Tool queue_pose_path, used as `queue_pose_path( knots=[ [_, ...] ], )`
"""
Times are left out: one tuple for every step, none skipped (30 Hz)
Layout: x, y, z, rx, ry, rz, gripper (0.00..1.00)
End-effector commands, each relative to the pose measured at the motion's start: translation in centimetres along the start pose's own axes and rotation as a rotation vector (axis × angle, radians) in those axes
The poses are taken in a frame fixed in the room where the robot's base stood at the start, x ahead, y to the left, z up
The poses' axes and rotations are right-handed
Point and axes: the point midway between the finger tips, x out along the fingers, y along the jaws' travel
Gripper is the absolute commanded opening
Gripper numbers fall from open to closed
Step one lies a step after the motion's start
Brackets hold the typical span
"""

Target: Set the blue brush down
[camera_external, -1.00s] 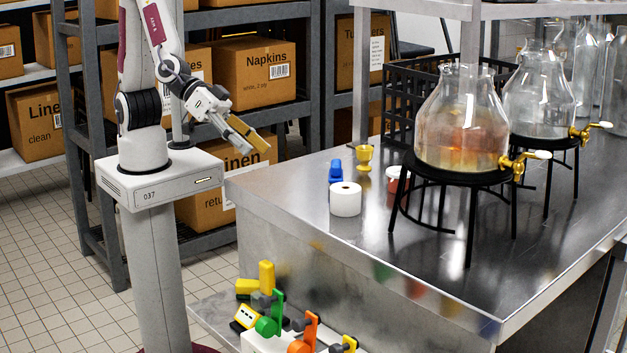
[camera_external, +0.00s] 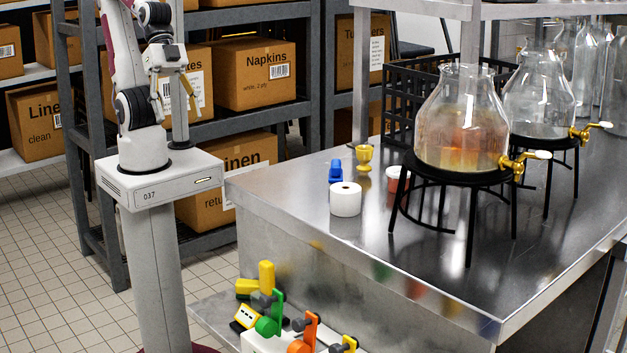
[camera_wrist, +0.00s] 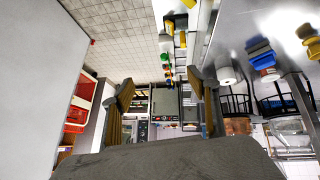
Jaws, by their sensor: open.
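A small blue object, which looks like the blue brush (camera_external: 335,172), rests on the steel counter (camera_external: 290,190) behind the white roll. A blue object also shows at the upper right of the wrist view (camera_wrist: 259,50); its bristles cannot be made out. My gripper (camera_external: 181,96) is well left of the counter, close to my own column, with nothing in it. In the wrist view my two fingers stand wide apart (camera_wrist: 166,95) with clear space between them.
A white roll (camera_external: 346,200), a yellow goblet (camera_external: 365,159) and a red cup (camera_external: 394,185) stand near the blue object. Glass dispensers (camera_external: 462,120) on black stands fill the right side. A grey shelf (camera_external: 226,116) with boxes is behind my arm.

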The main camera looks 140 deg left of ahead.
Motion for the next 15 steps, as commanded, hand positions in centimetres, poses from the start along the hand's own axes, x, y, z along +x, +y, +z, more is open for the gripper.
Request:
queue_pose_path(
  knots=[
    [-1.0, -0.4, 0.9, 0.019, -0.016, -0.014, 0.60],
    [-1.4, -0.6, 1.4, 0.030, -0.029, -0.023, 0.60],
    [-2.0, -1.0, 2.2, 0.041, -0.047, -0.036, 0.60],
    [-2.5, -1.2, 2.7, 0.050, -0.060, -0.046, 0.60],
    [-2.9, -1.5, 3.2, 0.057, -0.071, -0.055, 0.60],
    [-3.3, -1.8, 3.8, 0.066, -0.085, -0.068, 0.60],
    [-3.7, -2.1, 4.2, 0.071, -0.095, -0.076, 0.60],
    [-4.0, -2.3, 4.6, 0.076, -0.103, -0.085, 0.60],
    [-4.3, -2.5, 5.0, 0.081, -0.113, -0.093, 0.60],
    [-4.5, -2.7, 5.3, 0.084, -0.119, -0.099, 0.60],
    [-4.7, -2.9, 5.5, 0.086, -0.123, -0.105, 0.60],
    [-4.8, -3.0, 5.7, 0.088, -0.129, -0.109, 0.60],
    [-4.9, -3.1, 5.8, 0.089, -0.132, -0.112, 0.60],
    [-5.0, -3.1, 5.9, 0.089, -0.134, -0.114, 0.60],
    [-5.0, -3.2, 6.0, 0.090, -0.136, -0.115, 0.60]
  ],
)
